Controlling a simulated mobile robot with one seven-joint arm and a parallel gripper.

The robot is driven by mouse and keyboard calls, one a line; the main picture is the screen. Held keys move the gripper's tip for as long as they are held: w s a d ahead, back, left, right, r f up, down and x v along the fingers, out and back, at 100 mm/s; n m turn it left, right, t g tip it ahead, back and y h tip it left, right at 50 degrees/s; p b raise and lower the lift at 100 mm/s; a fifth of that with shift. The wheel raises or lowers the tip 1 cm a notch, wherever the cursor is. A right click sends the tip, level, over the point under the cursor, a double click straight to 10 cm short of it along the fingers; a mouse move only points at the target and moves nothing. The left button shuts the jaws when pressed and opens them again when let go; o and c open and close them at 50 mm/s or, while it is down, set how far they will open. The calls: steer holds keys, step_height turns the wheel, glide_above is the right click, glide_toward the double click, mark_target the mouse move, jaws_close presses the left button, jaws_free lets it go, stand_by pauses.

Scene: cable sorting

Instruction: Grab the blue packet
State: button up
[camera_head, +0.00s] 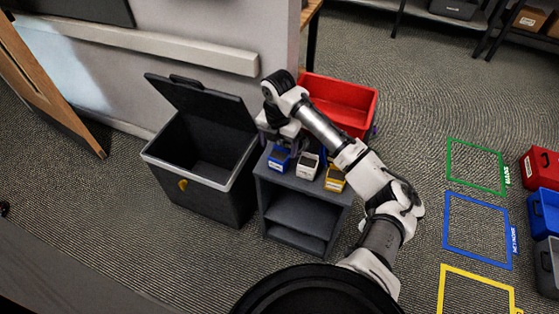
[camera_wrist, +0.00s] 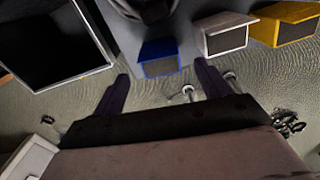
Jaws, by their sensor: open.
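A small blue open-front bin (camera_head: 279,159) stands at the left of the top of a low grey shelf unit (camera_head: 296,190); no separate blue packet can be made out. In the wrist view the blue bin (camera_wrist: 158,58) lies ahead, between the two dark purple fingers. My gripper (camera_head: 281,141) is above and just behind the bin in the head view, fingers apart and pointing down. In the wrist view my gripper (camera_wrist: 161,72) is open with nothing held. The bin's inside looks dark and its contents cannot be told.
A white bin (camera_head: 308,166) and a yellow bin (camera_head: 335,179) stand to the right of the blue one. A dark open-lidded container (camera_head: 205,178) is close on the left. A red bin (camera_head: 350,101) is behind my arm. Coloured floor outlines (camera_head: 477,230) lie at right.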

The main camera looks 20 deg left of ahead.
mark_target(279, 155)
step_height(279, 155, down, 8)
steer(key=shift+s+r+p, duration=0.1)
steer(key=shift+r+p, duration=0.15)
steer(key=shift+p, duration=0.35)
steer(key=shift+c, duration=0.3)
steer(key=c, duration=1)
